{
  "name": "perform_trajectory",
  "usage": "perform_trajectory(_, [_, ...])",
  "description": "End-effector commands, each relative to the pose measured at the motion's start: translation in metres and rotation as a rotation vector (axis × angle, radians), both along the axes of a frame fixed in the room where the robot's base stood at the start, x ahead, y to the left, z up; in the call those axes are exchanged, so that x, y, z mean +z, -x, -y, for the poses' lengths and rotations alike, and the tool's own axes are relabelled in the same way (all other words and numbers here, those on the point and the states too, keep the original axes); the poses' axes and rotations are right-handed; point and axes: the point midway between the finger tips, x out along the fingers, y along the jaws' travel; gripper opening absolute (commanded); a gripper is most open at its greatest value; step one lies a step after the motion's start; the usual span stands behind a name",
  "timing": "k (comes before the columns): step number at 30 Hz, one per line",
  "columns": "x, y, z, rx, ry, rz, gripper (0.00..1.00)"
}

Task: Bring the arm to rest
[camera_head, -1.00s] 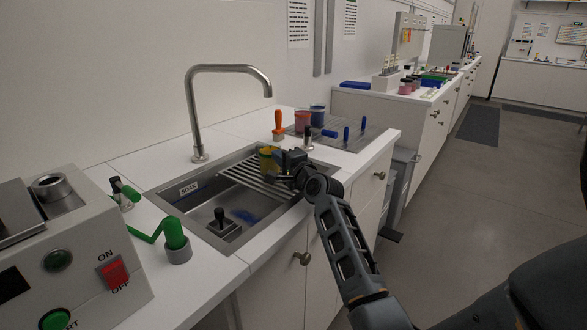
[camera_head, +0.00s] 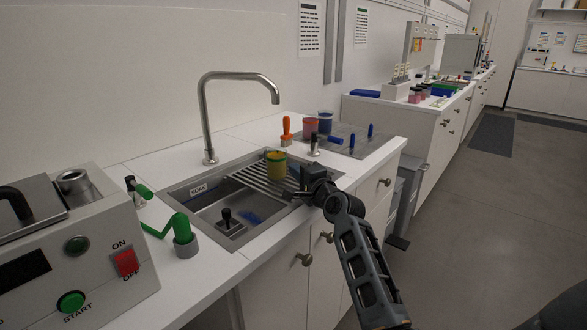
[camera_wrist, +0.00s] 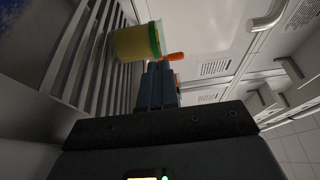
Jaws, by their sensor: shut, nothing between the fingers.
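My gripper (camera_head: 304,184) is at the right front of the sink, shut and empty. In the wrist view my gripper's closed fingers (camera_wrist: 156,86) point toward the wall side. A yellow jar with a green band (camera_head: 276,165) stands on the slatted rack (camera_head: 256,181) over the sink, to the left of my gripper and apart from it in the head view. The jar also shows in the wrist view (camera_wrist: 130,43), beside the fingers. My arm reaches in from the lower right.
The sink (camera_head: 205,202) has a tall tap (camera_head: 205,115) behind it and a black-handled plug inside. A red jar (camera_head: 310,127) and a blue jar (camera_head: 326,122) stand on the drainboard at the back. A grey machine (camera_head: 75,250) is at lower left. The floor at right is clear.

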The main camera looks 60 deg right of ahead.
Motion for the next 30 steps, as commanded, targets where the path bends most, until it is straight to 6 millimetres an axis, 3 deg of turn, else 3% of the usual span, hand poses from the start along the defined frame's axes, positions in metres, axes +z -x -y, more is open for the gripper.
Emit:
perform_trajectory(13, [-0.001,0.052,-0.037,0.000,-0.001,-0.001,0.00])
perform_trajectory(30, [0.000,0.059,-0.041,0.000,-0.001,-0.001,0.00])
